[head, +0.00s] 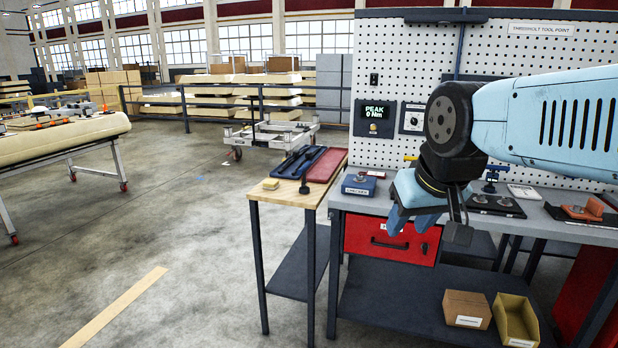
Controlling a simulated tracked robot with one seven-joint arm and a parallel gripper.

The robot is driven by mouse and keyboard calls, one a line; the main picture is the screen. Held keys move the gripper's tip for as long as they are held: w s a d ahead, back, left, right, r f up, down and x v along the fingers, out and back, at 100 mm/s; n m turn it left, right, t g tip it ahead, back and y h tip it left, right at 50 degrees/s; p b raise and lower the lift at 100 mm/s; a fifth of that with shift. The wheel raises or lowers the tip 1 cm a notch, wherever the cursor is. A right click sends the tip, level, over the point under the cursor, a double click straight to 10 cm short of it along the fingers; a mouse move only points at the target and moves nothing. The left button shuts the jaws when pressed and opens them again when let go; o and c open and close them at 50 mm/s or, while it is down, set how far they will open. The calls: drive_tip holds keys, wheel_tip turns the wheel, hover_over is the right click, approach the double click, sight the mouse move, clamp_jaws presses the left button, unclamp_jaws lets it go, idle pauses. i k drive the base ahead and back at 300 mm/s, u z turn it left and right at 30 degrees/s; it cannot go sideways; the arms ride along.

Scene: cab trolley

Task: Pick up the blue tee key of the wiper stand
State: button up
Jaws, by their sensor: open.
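A small blue piece with a bar-like top (491,178) stands on the grey workbench (370,203), behind and right of my gripper. It looks like the blue tee key, but it is too small to be sure, and I cannot make out the wiper stand under it. My gripper (412,221) hangs from the arm over the front edge of the bench, in front of the red drawer, pointing down. It is open with nothing seen between the fingers. My arm and wrist hide part of the bench top and the pegboard.
A blue box (359,185) sits at the bench's left end. A dark case (496,206) and an orange tool (582,212) lie to the right. A wooden side table (281,195) holds trays. Cartons (467,308) sit on the lower shelf. The floor at left is open.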

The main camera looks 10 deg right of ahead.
sight(304, 189)
drive_tip(key=z, duration=0.2)
drive_tip(key=i, duration=1.65)
drive_tip(key=u, duration=0.5)
